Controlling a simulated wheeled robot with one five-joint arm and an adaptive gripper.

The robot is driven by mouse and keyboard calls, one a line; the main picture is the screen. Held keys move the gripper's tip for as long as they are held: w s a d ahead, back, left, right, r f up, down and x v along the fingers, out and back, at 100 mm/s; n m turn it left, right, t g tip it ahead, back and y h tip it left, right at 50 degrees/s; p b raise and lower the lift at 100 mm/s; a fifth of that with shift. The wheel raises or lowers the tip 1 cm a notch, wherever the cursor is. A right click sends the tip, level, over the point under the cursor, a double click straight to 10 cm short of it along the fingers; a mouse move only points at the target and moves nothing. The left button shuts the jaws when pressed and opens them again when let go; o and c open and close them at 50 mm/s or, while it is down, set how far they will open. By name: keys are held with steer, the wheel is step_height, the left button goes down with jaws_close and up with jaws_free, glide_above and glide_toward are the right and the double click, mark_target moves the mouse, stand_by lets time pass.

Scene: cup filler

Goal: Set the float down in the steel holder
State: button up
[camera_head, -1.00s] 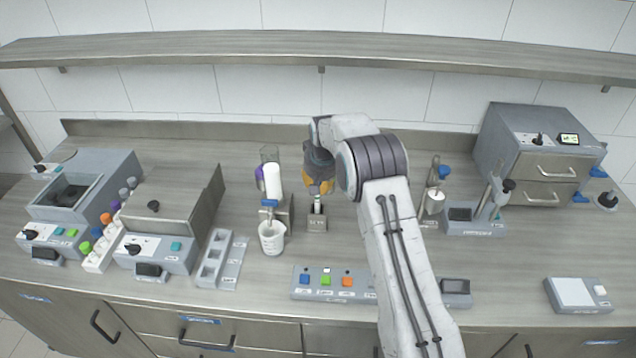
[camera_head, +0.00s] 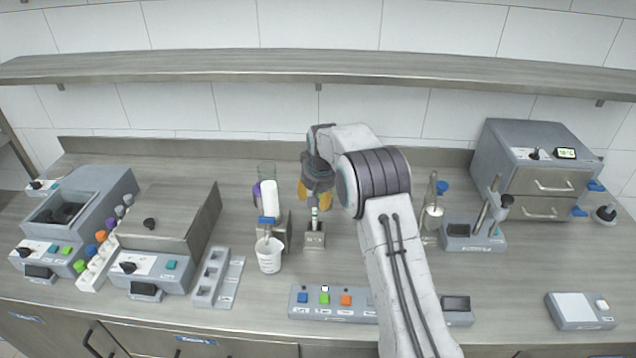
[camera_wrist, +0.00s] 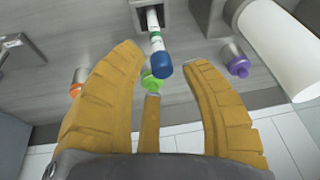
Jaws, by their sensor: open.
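The float is a slim white stick with a blue cap and a green mark. In the head view the float (camera_head: 314,216) stands upright in the small steel holder (camera_head: 315,240), below my fingers. The wrist view shows the float (camera_wrist: 156,42) with its lower end in the holder's square opening (camera_wrist: 169,12). My gripper (camera_head: 316,192) is open, with its yellow fingers spread above and behind the float. In the wrist view my gripper (camera_wrist: 163,62) has the blue cap between its fingertips, with a gap on each side. The float's lower end is hidden inside the holder.
A filler stand with a white cylinder (camera_head: 269,196) and a white cup (camera_head: 268,256) stands just left of the holder. A button panel (camera_head: 330,303) lies in front. A slotted grey rack (camera_head: 216,278) is further left. A shelf (camera_head: 320,68) runs behind.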

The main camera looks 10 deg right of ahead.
steer(key=s+r+b, duration=0.7)
steer(key=s+r, duration=0.5)
steer(key=r, duration=0.2)
steer(key=s+f+n, duration=0.1)
steer(key=s+f, duration=0.2)
steer(key=s, duration=1.2)
steer(key=s+f, duration=0.4)
steer(key=s, duration=1.2)
steer(key=shift+s+f+n, duration=0.25)
steer(key=shift+n, duration=0.15)
